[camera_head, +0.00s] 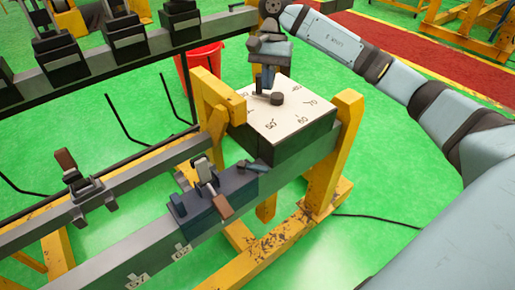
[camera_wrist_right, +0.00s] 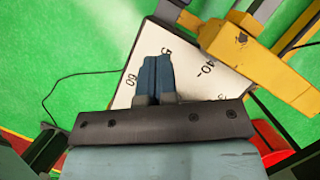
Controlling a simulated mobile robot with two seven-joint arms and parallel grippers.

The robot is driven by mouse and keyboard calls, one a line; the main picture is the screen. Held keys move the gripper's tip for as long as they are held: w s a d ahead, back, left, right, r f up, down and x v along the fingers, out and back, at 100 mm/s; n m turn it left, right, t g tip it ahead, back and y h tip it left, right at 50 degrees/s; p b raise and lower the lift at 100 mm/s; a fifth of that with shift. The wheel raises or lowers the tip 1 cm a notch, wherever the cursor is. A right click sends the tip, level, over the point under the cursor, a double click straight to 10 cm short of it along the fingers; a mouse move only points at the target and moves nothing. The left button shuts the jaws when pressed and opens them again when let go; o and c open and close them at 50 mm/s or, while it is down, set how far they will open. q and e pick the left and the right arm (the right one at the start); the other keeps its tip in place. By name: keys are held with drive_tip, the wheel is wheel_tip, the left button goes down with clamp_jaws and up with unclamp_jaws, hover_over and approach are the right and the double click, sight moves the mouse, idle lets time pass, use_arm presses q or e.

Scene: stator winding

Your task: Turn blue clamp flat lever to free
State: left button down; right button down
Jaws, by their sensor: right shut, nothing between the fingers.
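The blue clamp (camera_head: 222,198) is a dark blue block on the grey rail, with a metal lever that ends in a brown handle (camera_head: 223,208) pointing down toward the front. A small dark flat piece (camera_head: 254,166) sticks out at its right end; I cannot tell how it is joined. My right gripper (camera_head: 265,82) is over the white dial plate, behind and to the right of the clamp, apart from it. Its blue fingers are together and empty in the wrist view (camera_wrist_right: 155,65). The clamp is not recognisable in the wrist view. My left gripper is not in view.
The dial box (camera_head: 287,112) has numbers and a dark knob (camera_head: 277,98) close to my right gripper. Yellow posts (camera_head: 345,120) flank it. A red bin (camera_head: 203,62) stands behind.

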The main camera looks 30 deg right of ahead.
sight(253, 167)
drive_tip(key=p+x, duration=0.1)
drive_tip(key=x, duration=1.8)
drive_tip(key=shift+a+f, duration=0.15)
drive_tip(key=shift+f, duration=0.15)
